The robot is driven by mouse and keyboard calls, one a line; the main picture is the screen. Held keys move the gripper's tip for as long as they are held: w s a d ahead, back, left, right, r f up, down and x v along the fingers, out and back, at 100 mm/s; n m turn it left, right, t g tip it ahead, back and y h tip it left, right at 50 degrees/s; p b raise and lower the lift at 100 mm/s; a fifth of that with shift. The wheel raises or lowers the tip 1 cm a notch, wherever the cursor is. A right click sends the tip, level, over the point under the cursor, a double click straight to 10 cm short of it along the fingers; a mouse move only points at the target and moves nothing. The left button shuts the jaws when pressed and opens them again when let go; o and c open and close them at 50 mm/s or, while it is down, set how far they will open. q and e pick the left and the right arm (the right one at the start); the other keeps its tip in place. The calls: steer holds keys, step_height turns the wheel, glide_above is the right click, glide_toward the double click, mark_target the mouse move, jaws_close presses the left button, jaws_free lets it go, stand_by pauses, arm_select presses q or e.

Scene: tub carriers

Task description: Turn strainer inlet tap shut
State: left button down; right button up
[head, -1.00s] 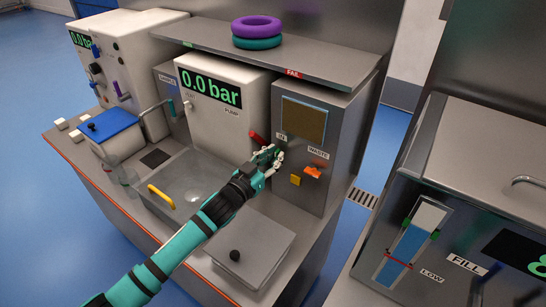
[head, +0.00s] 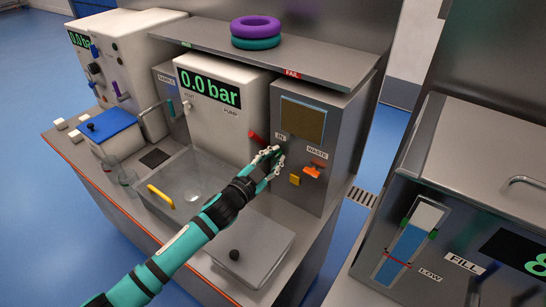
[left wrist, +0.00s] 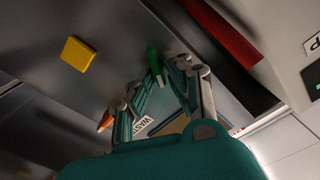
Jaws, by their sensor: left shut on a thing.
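The strainer unit (head: 325,125) is the grey cabinet under the right end of the shelf, with a small IN label (head: 281,136) on its front. My left gripper (head: 274,158) is at the cabinet front just below that label. In the left wrist view my left gripper (left wrist: 158,82) is closed around a green tap handle (left wrist: 153,60), which I take as the inlet tap. In the head view the gripper mostly hides this handle. The orange waste tap (head: 312,172) is to the right, below the WASTE label. My right gripper is not in view.
A red handle (head: 256,138) sticks out just left of the gripper. A yellow block (head: 294,180) is below right. A basin with a yellow handle (head: 161,197) and a lidded grey box (head: 250,250) lie below my arm.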

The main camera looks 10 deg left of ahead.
arm_select(q)
steer(key=m, duration=0.7)
steer(key=f+m, duration=0.1)
steer(key=m, duration=0.3)
steer(key=shift+s+d+b, duration=0.15)
steer(key=shift+d+b, duration=0.15)
steer(key=shift+f+m, duration=0.1)
steer(key=shift+m, duration=0.3)
steer(key=c, duration=1.4)
jaws_free()
steer(key=v, duration=1.2)
